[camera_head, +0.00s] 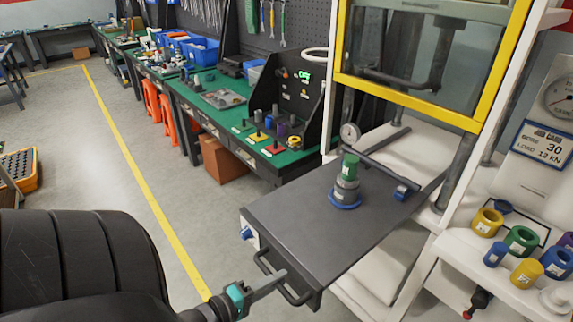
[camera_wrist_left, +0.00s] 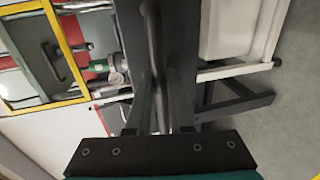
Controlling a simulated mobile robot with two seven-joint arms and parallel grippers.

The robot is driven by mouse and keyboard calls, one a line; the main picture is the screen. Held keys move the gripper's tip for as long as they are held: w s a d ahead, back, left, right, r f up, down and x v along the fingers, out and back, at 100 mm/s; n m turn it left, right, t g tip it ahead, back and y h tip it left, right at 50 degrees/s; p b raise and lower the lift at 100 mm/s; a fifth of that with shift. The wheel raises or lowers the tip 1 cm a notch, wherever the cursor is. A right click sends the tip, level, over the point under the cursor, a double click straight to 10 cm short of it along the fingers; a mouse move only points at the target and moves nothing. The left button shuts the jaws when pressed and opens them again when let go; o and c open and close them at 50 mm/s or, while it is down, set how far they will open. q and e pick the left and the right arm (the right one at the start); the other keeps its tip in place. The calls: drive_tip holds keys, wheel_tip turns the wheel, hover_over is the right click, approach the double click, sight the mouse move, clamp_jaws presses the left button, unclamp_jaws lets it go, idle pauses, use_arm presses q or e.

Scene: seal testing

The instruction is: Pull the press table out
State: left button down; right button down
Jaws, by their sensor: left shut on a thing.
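The press table (camera_head: 300,225) is a dark grey slab that sticks out of the press frame toward the lower left. A black bar handle (camera_head: 296,299) runs along its front end. My left gripper (camera_head: 274,281) is at this front end, shut on the handle. In the left wrist view the handle (camera_wrist_left: 154,40) runs between the fingers (camera_wrist_left: 160,122). A grey fixture with a green top (camera_head: 348,178) stands upright on a blue ring on the table. My right gripper is not in view.
The press has a white frame and a yellow-edged guard window (camera_head: 410,105), raised above the table. Coloured rings (camera_head: 521,240) sit on a white shelf at the right. A green-topped workbench (camera_head: 215,105) stands behind. The floor left of the table (camera_head: 200,225) is clear.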

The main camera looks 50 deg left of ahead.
use_arm(q)
drive_tip(key=shift+s, duration=0.55)
drive_tip(key=shift+f, duration=0.1)
drive_tip(key=c, duration=1.2)
unclamp_jaws()
drive_tip(key=shift+o, duration=1.4)
drive_tip(key=shift+s, duration=0.2)
drive_tip(key=shift+o, duration=0.6)
drive_tip(key=shift+w, duration=0.15)
drive_tip(key=v, duration=1.5)
drive_tip(key=shift+a+p, duration=0.2)
drive_tip(key=shift+p, duration=0.25)
